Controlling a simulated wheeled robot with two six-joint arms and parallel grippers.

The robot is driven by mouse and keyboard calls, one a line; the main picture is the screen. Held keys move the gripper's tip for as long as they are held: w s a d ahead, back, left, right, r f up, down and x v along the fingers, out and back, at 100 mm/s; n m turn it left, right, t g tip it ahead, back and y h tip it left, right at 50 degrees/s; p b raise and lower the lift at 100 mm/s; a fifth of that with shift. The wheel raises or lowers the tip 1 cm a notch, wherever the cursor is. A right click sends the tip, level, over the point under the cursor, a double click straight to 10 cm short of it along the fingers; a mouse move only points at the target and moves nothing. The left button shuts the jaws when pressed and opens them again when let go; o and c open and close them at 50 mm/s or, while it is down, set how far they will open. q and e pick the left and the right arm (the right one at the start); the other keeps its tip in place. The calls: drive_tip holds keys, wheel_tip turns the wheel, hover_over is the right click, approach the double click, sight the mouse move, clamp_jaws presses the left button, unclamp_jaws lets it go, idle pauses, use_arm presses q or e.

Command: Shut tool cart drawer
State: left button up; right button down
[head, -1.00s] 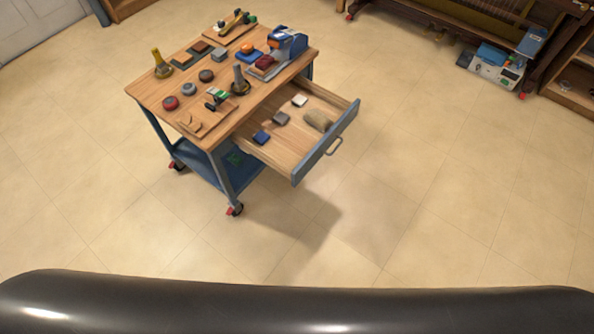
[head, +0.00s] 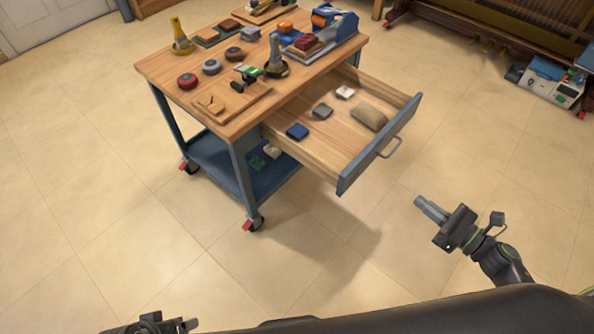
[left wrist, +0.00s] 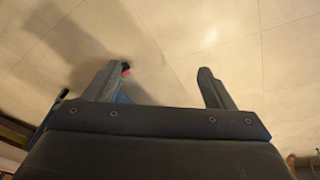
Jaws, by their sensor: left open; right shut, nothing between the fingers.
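The tool cart (head: 205,92) has a wooden top, blue-grey legs and red-marked casters. Its drawer (head: 345,150) is pulled well out to the right, with a blue-grey front and a curved handle (head: 391,148). Inside lie a blue block, a grey block, a white block and a tan pouch. My right gripper (head: 421,204) is shut and empty, below and right of the drawer front, apart from it. My left gripper (head: 190,324) shows at the bottom edge of the head view. In the left wrist view its fingers (left wrist: 165,80) are open over bare floor.
Sanding blocks, round pucks, brushes and other tools cover the cart top. A blue lower shelf (head: 215,165) holds small items. A wooden piano (head: 500,35) stands at the back right with a white and blue box (head: 548,82) near it. The floor around the cart's front is clear.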

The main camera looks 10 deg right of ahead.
drive_tip(key=a+n+y, duration=0.1)
drive_tip(key=a+n, duration=0.1)
approach(358, 166)
drive_tip(key=shift+g, duration=0.4)
drive_tip(key=x, duration=0.4)
drive_tip(key=p+x, duration=0.1)
drive_tip(key=x, duration=0.1)
drive_tip(key=shift+w+a+r, duration=0.1)
drive_tip(key=shift+w+r, duration=0.25)
drive_tip(key=shift+r, duration=0.05)
use_arm(q)
drive_tip(key=shift+s+a+f, duration=0.3)
drive_tip(key=shift+a+f, duration=0.1)
drive_tip(key=shift+f, duration=0.1)
use_arm(e)
drive_tip(key=shift+w+a, duration=0.15)
